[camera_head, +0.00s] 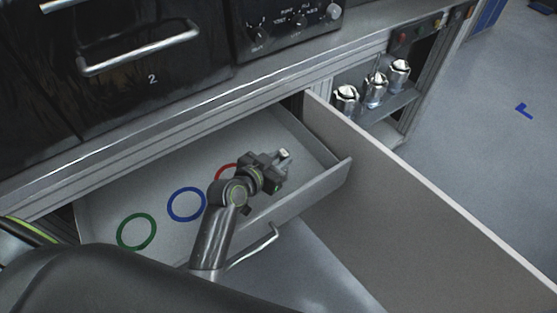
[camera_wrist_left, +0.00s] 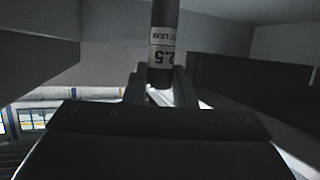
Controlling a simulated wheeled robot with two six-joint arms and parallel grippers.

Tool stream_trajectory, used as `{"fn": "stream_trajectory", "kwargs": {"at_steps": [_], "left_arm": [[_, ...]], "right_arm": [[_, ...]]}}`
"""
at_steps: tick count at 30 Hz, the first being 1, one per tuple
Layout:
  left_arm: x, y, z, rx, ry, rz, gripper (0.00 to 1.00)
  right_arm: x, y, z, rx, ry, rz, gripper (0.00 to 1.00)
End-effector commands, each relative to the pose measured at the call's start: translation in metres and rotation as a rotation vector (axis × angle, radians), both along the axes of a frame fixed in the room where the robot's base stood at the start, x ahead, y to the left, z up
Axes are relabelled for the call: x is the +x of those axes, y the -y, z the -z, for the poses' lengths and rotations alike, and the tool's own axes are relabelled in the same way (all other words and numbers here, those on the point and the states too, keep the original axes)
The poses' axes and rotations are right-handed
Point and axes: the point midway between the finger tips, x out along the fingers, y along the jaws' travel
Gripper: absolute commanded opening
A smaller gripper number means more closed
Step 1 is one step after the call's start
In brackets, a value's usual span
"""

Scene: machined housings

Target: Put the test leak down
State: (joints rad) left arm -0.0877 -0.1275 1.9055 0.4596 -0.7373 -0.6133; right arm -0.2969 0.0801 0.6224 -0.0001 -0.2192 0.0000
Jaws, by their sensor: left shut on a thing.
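My left gripper (camera_head: 280,163) is over the right part of the open drawer (camera_head: 107,205), to the right of the red ring. It is shut on the test leak, a dark grey cylinder with a white label (camera_wrist_left: 162,48) reading 2.5. In the left wrist view the test leak (camera_wrist_left: 164,17) stands between the two fingers. In the head view it is mostly hidden by the gripper, with a small light part at the fingers. Flat rings mark the drawer floor: green (camera_head: 121,236), blue (camera_head: 171,207) and red (camera_head: 219,171), the red partly covered by my arm. My right gripper is not in view.
An open grey door panel (camera_head: 420,215) stands right of the drawer. Three metal housings (camera_head: 375,88) sit on a shelf beyond it. Above the drawer are the bench edge, a dark cabinet with a handle (camera_head: 140,53) and a knob panel (camera_head: 290,25).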

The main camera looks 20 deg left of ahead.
Motion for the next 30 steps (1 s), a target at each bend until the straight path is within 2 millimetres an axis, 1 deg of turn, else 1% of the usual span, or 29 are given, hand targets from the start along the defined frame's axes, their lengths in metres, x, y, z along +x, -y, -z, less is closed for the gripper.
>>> {"fn": "stream_trajectory", "kwargs": {"at_steps": [2,8,12,13,17,25,28,30], "left_arm": [[0.0001,-0.0001,0.0035,0.000,0.001,0.000,0.00],[0.0002,0.0000,0.0030,0.000,0.001,-0.001,0.00],[0.0002,0.0000,0.0074,0.000,0.001,0.000,0.00],[0.0000,-0.0001,0.0064,0.000,0.000,0.000,0.28],[0.0000,-0.0001,0.0061,0.000,0.000,0.000,0.45],[0.0000,0.0000,0.0055,0.000,0.000,0.000,0.46],[-0.0002,-0.0001,0.0007,0.000,0.001,0.000,0.46],[-0.0063,-0.0027,0.0012,0.001,0.000,-0.002,0.46]], "right_arm": [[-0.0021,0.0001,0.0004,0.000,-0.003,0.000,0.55],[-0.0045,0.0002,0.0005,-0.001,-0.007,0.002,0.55],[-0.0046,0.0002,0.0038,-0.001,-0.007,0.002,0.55],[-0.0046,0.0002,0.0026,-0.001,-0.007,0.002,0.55],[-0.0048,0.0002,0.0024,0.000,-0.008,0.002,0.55],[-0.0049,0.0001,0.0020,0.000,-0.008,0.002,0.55],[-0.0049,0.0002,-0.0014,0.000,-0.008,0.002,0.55],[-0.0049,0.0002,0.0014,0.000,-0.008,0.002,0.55]]}}
